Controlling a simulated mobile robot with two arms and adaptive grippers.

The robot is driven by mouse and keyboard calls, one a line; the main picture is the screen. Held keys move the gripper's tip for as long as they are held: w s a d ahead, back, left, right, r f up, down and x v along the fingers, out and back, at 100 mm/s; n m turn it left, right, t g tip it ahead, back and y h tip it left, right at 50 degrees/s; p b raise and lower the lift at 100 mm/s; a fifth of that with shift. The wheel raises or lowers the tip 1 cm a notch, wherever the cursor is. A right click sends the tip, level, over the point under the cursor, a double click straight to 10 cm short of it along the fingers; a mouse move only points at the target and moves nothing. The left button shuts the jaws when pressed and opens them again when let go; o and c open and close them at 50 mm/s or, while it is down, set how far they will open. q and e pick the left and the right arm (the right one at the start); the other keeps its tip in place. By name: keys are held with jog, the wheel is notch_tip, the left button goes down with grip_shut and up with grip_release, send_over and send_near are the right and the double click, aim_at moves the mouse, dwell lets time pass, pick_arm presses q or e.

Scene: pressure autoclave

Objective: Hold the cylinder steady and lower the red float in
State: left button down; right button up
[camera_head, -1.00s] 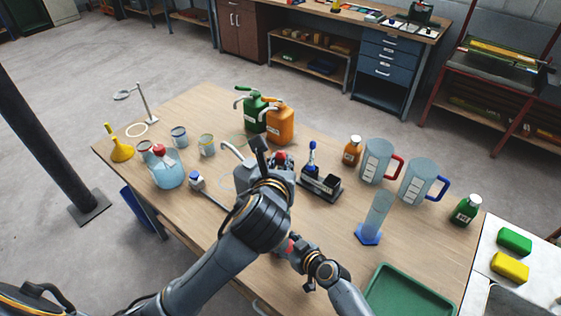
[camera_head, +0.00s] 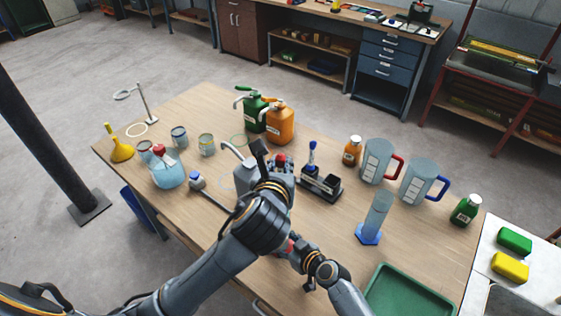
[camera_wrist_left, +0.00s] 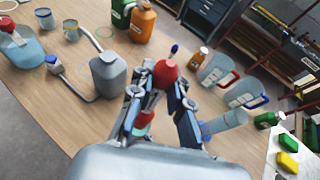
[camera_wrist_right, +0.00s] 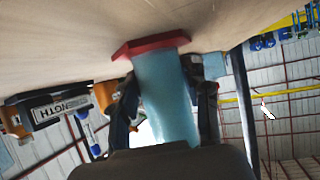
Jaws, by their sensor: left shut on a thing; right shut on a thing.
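My left gripper (camera_head: 275,167) is shut on the red float (camera_head: 281,157), over the middle of the table. In the left wrist view the float's red top (camera_wrist_left: 165,72) shows between the fingers (camera_wrist_left: 160,90). My right gripper (camera_wrist_right: 167,85) is shut on a pale blue, see-through cylinder (camera_wrist_right: 162,95) with a red base (camera_wrist_right: 152,45), seen upside down in the right wrist view. In the head view my left arm hides most of the cylinder; a bit of red (camera_head: 291,246) shows beside my right gripper.
A grey jug (camera_wrist_left: 107,72) stands close to the left gripper. A black holder (camera_head: 320,186) and a blue-based cylinder (camera_head: 375,217) stand to the right. A green tray (camera_head: 410,296) lies at the front right. Bottles, beakers and pitchers fill the table's back and left.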

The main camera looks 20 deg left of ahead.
pick_arm(q)
jog(key=shift+f, duration=6.35)
pick_arm(e)
jog(key=shift+f, duration=0.1)
pick_arm(q)
jog(key=c, duration=1.2)
grip_release()
jog(key=v, duration=1.2)
pick_arm(e)
jog(key=o, duration=0.9)
